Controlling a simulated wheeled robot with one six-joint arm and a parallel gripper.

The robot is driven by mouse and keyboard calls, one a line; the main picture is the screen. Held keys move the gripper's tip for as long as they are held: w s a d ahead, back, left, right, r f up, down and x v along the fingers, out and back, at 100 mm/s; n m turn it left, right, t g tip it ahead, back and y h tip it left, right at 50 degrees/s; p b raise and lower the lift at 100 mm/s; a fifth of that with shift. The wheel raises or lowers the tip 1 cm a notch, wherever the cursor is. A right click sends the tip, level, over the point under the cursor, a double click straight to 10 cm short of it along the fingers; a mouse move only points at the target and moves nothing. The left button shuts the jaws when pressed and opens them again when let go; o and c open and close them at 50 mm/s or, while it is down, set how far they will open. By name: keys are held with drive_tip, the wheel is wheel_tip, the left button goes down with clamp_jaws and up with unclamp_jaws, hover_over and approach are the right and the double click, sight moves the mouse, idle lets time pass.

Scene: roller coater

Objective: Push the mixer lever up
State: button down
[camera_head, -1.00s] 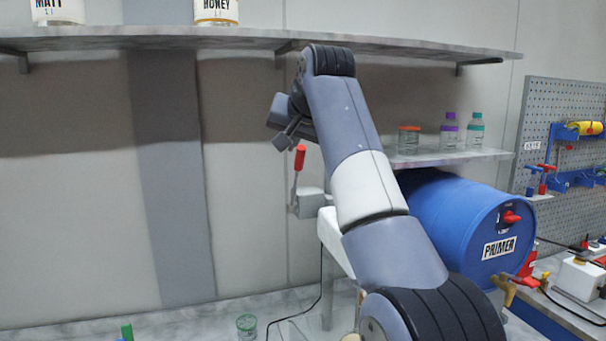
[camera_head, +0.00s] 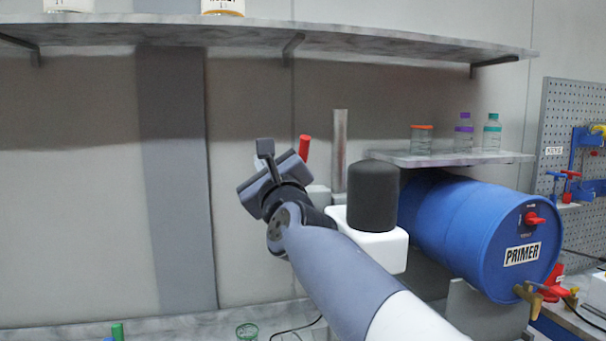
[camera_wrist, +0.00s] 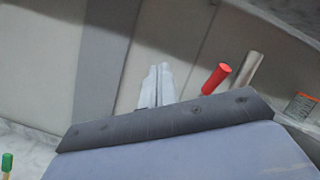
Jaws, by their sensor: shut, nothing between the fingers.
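The mixer is a white body (camera_head: 384,248) with a black cylindrical cap (camera_head: 372,195), partly behind my arm. Its red-handled lever (camera_head: 304,147) points up with a slight tilt to the right, and its lower part is hidden behind my gripper in the head view. The red handle also shows in the wrist view (camera_wrist: 216,78), right of my fingers. My gripper (camera_head: 264,148) is just left of the red handle and appears nearer the camera. In the wrist view my gripper (camera_wrist: 156,86) has its two grey fingers together, empty, with a gap to the handle.
A metal post (camera_head: 340,150) stands right of the lever. A blue PRIMER barrel (camera_head: 480,225) lies to the right, under a small shelf (camera_head: 450,158) with bottles. A long shelf (camera_head: 400,42) runs overhead. The wall left of my gripper is clear.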

drive_tip(key=s+d+f+m+t+h+b, duration=0.25)
drive_tip(key=s+d+f+m+h, duration=0.35)
drive_tip(key=m, duration=0.6)
drive_tip(key=p, duration=0.7)
approach(302, 151)
drive_tip(key=shift+h, duration=0.3)
drive_tip(key=x, duration=0.4)
drive_tip(key=shift+w+d, duration=0.1)
drive_tip(key=shift+w, duration=0.35)
drive_tip(key=shift+p+x, duration=0.75)
drive_tip(key=shift+x, duration=0.25)
drive_tip(key=shift+w+r+b, duration=0.25)
drive_tip(key=shift+w+b, duration=0.25)
drive_tip(key=shift+b, duration=0.3)
drive_tip(key=shift+w+a+r, duration=0.2)
drive_tip(key=shift+w+r, duration=0.05)
drive_tip(key=shift+r, duration=0.1)
drive_tip(key=shift+f, duration=0.1)
